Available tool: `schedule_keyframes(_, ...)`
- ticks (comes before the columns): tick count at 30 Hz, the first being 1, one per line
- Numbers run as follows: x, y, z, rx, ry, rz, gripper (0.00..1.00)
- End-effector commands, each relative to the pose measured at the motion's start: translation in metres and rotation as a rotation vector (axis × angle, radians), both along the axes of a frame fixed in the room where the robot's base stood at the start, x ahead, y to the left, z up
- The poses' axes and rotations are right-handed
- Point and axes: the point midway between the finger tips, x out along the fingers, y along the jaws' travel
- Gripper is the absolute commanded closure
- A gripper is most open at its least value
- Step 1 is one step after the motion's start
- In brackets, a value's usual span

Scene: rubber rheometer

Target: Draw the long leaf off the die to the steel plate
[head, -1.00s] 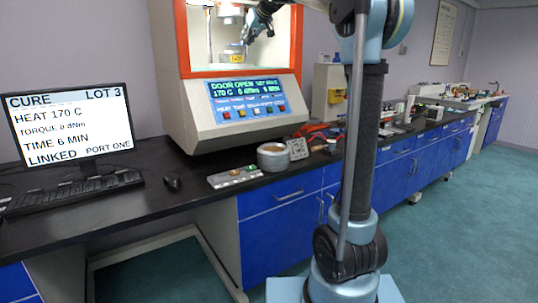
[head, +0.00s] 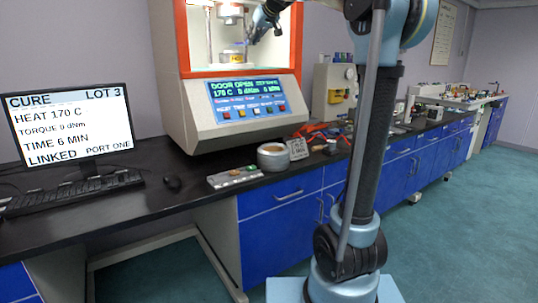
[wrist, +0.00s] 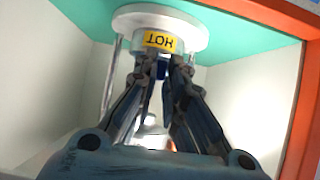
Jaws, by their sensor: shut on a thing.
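The die (head: 232,57) is a pale round block with a yellow HOT label, inside the open lit chamber. In the wrist view the die (wrist: 180,27) fills the top, its label upside down. My gripper (head: 248,41) is inside the chamber at the die's right side. In the wrist view its fingertips (wrist: 162,63) close together just by the label. A small dark blue piece, seemingly the long leaf (wrist: 162,71), shows between the fingers. Most of it is hidden, and I cannot tell whether it touches the die. The steel plate (head: 216,181) lies on the bench below, with small coloured pieces on it.
The orange chamber frame (head: 183,40) bounds the opening; its edge is at the right in the wrist view. The instrument's sloped panel (head: 250,100) is below.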

Motion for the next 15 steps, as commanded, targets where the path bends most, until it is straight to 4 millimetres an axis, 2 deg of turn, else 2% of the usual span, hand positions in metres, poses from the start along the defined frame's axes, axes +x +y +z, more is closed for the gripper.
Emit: schedule_keyframes(15, -0.021, -0.014, 0.000, 0.001, 0.001, -0.001, 1.00)
